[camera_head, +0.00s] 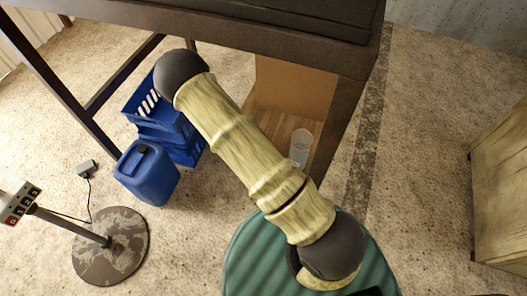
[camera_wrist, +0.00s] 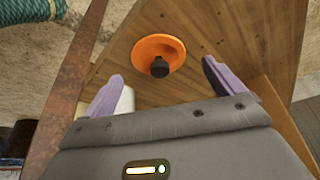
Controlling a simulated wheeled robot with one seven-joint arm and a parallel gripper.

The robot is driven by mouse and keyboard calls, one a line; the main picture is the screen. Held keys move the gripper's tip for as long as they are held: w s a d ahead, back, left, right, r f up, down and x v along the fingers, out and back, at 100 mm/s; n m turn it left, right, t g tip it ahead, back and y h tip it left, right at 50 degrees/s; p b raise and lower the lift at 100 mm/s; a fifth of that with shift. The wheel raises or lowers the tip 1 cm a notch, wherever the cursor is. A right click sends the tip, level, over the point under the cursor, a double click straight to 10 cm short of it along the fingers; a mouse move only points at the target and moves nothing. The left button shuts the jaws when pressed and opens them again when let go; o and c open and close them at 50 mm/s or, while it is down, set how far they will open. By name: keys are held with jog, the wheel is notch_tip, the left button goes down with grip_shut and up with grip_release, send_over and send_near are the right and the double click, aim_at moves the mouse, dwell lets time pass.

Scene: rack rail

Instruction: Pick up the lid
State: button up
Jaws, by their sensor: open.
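The lid (camera_wrist: 150,48) is an orange disc with a black knob, lying on a wooden board (camera_wrist: 228,30) in the wrist view. My gripper (camera_wrist: 160,76) has two pale purple fingers, spread apart and empty. In that view the lid's knob appears between the fingertips and the orange rim just beyond them. I cannot tell the height of the fingers above the board. A white object (camera_wrist: 126,101) shows partly behind the left finger. In the head view I see neither the lid nor my gripper; my arm crosses the middle.
A clear cup (camera_head: 300,148) stands on wood by a brown panel (camera_head: 290,88) under a dark table (camera_head: 270,25). Blue crates (camera_head: 172,132), a blue canister (camera_head: 147,175) and a round stand base (camera_head: 110,245) are left. A wooden cabinet (camera_head: 502,190) is right.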

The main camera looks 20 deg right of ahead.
jog(key=x, duration=0.2)
jog(key=shift+d+f, duration=0.1)
jog(key=shift+f, duration=0.25)
jog(key=c, duration=1)
